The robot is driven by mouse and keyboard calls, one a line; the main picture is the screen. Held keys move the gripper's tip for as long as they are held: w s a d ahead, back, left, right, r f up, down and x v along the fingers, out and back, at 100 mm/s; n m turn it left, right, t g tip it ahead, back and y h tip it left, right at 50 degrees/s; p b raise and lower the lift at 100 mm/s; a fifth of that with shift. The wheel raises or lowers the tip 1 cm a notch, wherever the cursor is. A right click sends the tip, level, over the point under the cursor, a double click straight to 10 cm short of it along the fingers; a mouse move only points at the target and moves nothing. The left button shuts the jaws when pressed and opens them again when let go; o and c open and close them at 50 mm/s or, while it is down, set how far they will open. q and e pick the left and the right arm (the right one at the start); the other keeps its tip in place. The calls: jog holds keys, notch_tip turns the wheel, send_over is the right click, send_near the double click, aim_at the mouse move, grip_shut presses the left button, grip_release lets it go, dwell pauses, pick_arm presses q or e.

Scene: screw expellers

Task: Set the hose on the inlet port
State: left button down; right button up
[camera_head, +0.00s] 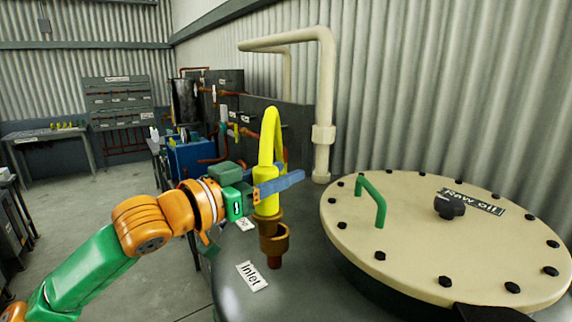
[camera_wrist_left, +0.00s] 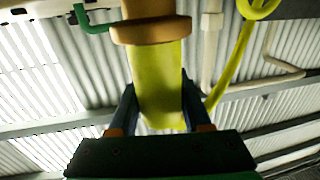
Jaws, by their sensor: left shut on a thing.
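The yellow hose (camera_head: 267,150) arches up and its brass-coloured end collar (camera_head: 268,214) points down. My left gripper (camera_head: 278,186), with blue fingers, is shut on the hose just above this collar. In the left wrist view the hose (camera_wrist_left: 158,85) stands between the two fingers (camera_wrist_left: 158,112), with its collar (camera_wrist_left: 150,30) beyond them. The brass inlet port (camera_head: 274,242) is a cup on a short brown pipe, by the "Inlet" label (camera_head: 252,276). The hose end appears just above the cup, nearly in line; I cannot tell whether they touch. My right gripper is not in view.
A large cream tank lid (camera_head: 410,235) with a green handle (camera_head: 372,200), black knob (camera_head: 449,206) and several bolts lies right of the port. A cream pipe (camera_head: 325,100) rises behind. A blue box (camera_head: 190,155) and workbench (camera_head: 45,133) stand farther back.

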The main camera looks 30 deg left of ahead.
pick_arm(q)
jog(key=f, duration=0.1)
jog(key=f+b, duration=0.1)
jog(key=shift+w+d+f, duration=0.2)
jog(key=shift+w+f, duration=0.15)
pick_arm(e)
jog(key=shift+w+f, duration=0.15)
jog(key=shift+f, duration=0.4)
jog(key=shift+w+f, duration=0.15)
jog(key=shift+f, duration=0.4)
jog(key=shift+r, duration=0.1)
pick_arm(q)
jog(key=shift+w+d+r+p, duration=0.1)
jog(key=shift+w+r+p, duration=0.15)
jog(key=shift+p, duration=0.35)
jog(key=shift+w+f+p, duration=0.15)
jog(key=shift+w+p, duration=0.25)
jog(key=shift+w, duration=0.25)
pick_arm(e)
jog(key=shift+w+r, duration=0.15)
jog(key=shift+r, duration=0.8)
